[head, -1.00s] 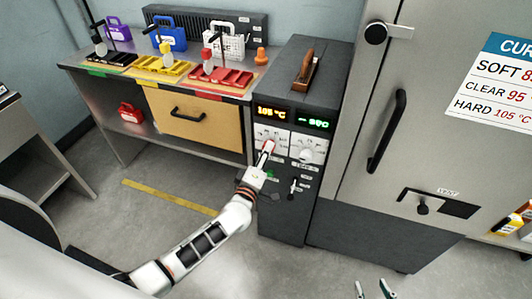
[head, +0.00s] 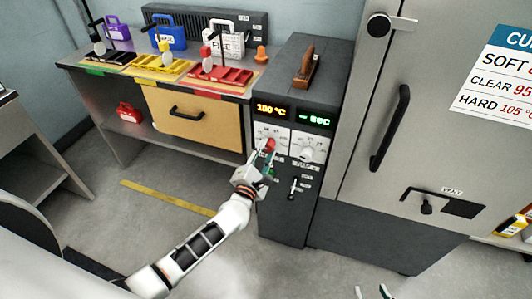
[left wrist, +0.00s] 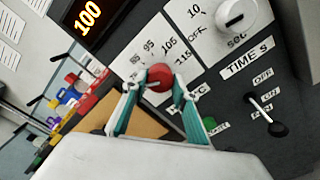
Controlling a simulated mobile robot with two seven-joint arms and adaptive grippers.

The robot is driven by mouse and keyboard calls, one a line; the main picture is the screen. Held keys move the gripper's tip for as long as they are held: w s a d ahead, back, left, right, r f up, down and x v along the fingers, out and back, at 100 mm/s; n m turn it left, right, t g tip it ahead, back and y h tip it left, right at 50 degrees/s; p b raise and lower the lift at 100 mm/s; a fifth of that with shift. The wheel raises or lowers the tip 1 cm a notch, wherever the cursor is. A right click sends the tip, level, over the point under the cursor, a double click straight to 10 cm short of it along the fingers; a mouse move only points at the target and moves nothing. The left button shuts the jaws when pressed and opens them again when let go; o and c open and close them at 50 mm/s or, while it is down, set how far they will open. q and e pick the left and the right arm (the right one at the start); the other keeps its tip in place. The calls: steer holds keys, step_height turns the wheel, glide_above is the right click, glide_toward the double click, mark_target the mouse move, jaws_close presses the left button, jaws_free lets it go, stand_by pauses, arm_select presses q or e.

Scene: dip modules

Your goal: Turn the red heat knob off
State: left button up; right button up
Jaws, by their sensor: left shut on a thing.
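The red heat knob (head: 269,144) is on the left white dial plate of the grey control box. It also shows in the left wrist view (left wrist: 159,77), with temperature marks printed around it. My left gripper (head: 267,151) is shut on this knob; in the left wrist view its two teal fingers (left wrist: 155,92) lie on either side of it. The orange display (left wrist: 88,17) above reads about 100. Part of the dial plate is hidden behind the fingers. My right gripper (head: 374,292) shows only its fingertips at the bottom edge, spread apart and empty.
A white time knob (head: 307,153) is right of the red one, with a black lever switch (head: 293,185) below. The large grey door (head: 375,90) stands to the right. A bench with colored trays (head: 220,75) is at left.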

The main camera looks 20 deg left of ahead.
arm_select(q)
steer(key=n+b, duration=0.1)
steer(key=n, duration=0.3)
steer(key=shift+f, duration=0.15)
steer(key=shift+n+b, duration=0.75)
steer(key=shift+n, duration=1.05)
steer(key=o, duration=1.1)
steer(key=s, duration=1.2)
steer(key=shift+a, duration=0.2)
